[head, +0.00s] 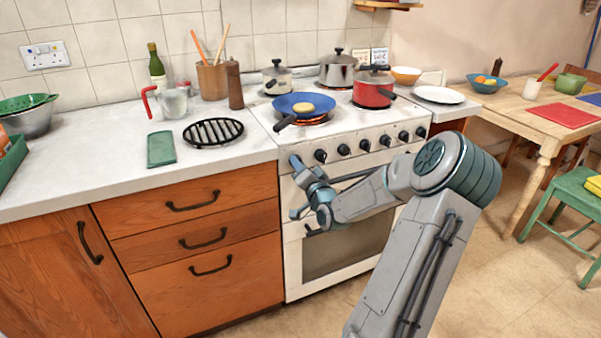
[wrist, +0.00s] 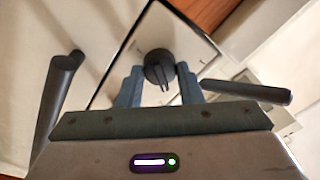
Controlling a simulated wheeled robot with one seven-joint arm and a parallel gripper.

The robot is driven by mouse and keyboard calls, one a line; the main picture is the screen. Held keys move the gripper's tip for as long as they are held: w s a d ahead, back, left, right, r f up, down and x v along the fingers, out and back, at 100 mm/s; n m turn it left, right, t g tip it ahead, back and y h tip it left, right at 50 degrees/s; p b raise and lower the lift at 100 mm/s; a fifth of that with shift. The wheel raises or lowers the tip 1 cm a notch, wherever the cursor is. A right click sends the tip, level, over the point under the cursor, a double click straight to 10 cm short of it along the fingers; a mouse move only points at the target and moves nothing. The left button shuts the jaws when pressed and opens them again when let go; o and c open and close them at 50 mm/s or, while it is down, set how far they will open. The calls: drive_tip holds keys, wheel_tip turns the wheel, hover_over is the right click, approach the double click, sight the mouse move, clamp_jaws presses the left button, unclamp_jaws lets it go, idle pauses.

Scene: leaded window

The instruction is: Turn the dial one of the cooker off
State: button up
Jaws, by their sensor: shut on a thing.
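The white cooker (head: 320,235) has a front panel with a row of black dials (head: 343,149). In the head view my gripper (head: 296,163) is at the left end of this panel, and its fingers hide what is there. In the wrist view a round black dial (wrist: 158,64) with a raised grip bar sits between the two blue-grey fingers of my gripper (wrist: 160,76), which is shut on it. The dial's grip bar points roughly down in that view. I cannot read its markings. A ring glows orange under the blue frying pan (head: 290,104).
A red pot (head: 371,93) and steel pots (head: 338,71) stand on the hob. Dark bars (wrist: 58,100) flank my fingers in the wrist view. The worktop (head: 100,160) lies left, and a wooden table (head: 520,105) stands right. Floor is clear beside the cooker.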

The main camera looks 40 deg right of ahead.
drive_tip(key=shift+n+y+b, duration=0.5)
drive_tip(key=shift+n+b, duration=2.05)
drive_tip(key=shift+n, duration=1.45)
drive_tip(key=o, duration=1)
drive_tip(key=p+v, duration=0.1)
drive_tip(key=v, duration=1.2)
drive_tip(key=shift+s+f, duration=0.15)
drive_tip(key=shift+s, duration=0.25)
